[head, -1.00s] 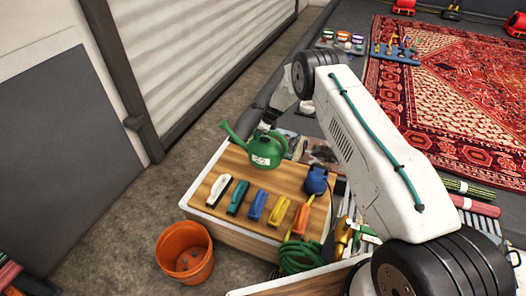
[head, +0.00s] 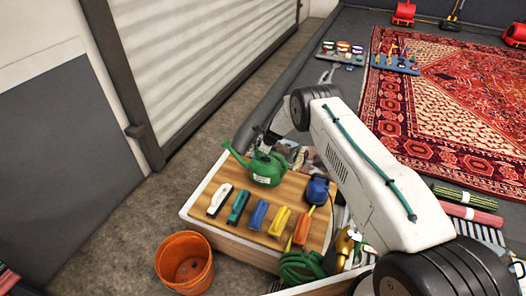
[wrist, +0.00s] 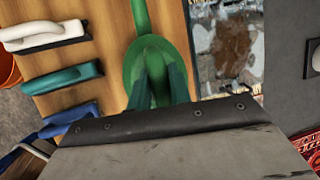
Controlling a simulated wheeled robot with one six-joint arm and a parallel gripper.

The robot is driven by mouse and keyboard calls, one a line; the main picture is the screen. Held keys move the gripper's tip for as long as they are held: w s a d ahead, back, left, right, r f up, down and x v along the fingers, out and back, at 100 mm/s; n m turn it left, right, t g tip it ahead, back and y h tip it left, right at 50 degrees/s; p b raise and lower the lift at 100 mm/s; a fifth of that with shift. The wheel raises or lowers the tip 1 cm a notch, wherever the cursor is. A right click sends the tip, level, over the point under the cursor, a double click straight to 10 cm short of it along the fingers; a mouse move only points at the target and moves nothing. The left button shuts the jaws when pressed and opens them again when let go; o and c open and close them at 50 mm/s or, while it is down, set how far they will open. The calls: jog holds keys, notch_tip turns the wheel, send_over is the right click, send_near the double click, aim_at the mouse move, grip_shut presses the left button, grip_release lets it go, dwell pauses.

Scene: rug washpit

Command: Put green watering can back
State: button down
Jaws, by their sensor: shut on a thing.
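The green watering can (head: 267,172), with a white label and its spout to the left, is at the back of the wooden-topped bench (head: 192,210). It stands upright, on the top or just above it; I cannot tell which. My gripper (head: 265,150) comes down from behind and above and is shut on the can. In the wrist view the can (wrist: 152,62) lies straight ahead of the dark gripper plate, seen from above.
A row of brushes, white (head: 220,200), teal (head: 238,207), blue (head: 258,214), yellow (head: 279,222) and orange (head: 302,229), lies in front of the can. A dark blue tool (head: 318,190) is to its right. An orange bucket (head: 184,263) stands on the floor. A coiled green hose (head: 300,266) is near the bench's front.

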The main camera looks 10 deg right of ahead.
jog(key=c, duration=1.3)
grip_release()
jog(key=v, duration=1.2)
jog(key=shift+r, duration=0.15)
jog(key=s+a+r+n, duration=0.1)
jog(key=s+r+n, duration=0.2)
jog(key=r, duration=0.8)
jog(key=s+a+r+n, duration=0.1)
jog(key=s+r+n, duration=0.25)
jog(key=r, duration=0.75)
jog(key=s+r+n+g, duration=0.1)
jog(key=s+r+n, duration=0.5)
jog(key=s+r, duration=0.85)
jog(key=s+r+n+g, duration=0.1)
jog(key=s+r+n, duration=0.4)
jog(key=s+r, duration=0.45)
jog(key=s+d+n+h, duration=0.1)
jog(key=s+d+n, duration=0.1)
jog(key=s, duration=1.2)
jog(key=s+d+n+g+h, duration=0.1)
jog(key=s+n, duration=0.4)
jog(key=s, duration=0.9)
jog(key=shift+d+f, duration=0.5)
